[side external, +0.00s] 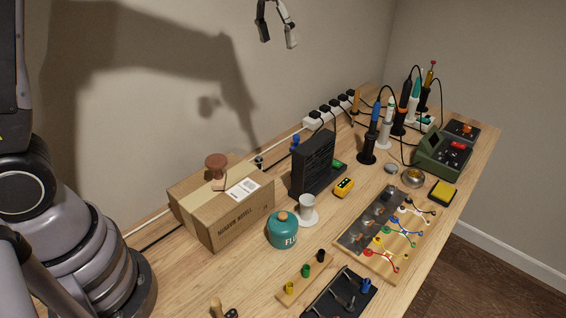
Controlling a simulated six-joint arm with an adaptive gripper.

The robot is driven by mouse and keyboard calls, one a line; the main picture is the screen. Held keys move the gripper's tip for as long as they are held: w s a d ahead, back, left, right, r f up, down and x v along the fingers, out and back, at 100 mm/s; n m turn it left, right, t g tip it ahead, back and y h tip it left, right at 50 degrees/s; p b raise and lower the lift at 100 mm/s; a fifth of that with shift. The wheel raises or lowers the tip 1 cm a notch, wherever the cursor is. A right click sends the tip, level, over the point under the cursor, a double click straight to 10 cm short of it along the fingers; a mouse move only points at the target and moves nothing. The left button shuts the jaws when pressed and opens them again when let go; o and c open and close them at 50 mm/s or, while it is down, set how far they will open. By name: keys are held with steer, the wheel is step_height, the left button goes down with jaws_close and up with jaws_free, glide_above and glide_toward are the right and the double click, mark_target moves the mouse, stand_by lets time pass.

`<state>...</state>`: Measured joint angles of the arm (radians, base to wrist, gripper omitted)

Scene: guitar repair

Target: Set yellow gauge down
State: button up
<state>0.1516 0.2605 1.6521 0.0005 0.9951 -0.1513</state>
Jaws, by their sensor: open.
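A small yellow device with a dark face, which looks like the yellow gauge (344,187), rests on the wooden bench just right of the black upright case. My gripper (277,40) hangs at the top of the side external view, high above the bench and well apart from the gauge. Its two fingers are spread, with nothing between them. The upper part of my gripper is cut off by the frame's top edge.
A cardboard box (222,205), a black case (313,162), a white cup-like holder (307,208) and a teal pot (283,230) surround the middle bench. A board with coloured clips (362,262) lies right. Soldering irons (375,138) stand behind. Bare wood shows between them.

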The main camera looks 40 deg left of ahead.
steer(key=s+a+r+t, duration=0.1)
steer(key=s+a+r, duration=0.1)
steer(key=s, duration=0.6)
steer(key=s+a+r+t, duration=0.1)
steer(key=s+a+r, duration=0.2)
steer(key=s, duration=0.5)
steer(key=s+a+f+t, duration=0.1)
steer(key=s+f, duration=0.3)
steer(key=s, duration=0.8)
steer(key=shift+s+a+f, duration=0.15)
steer(key=shift+s+a, duration=0.1)
steer(key=shift+a, duration=0.1)
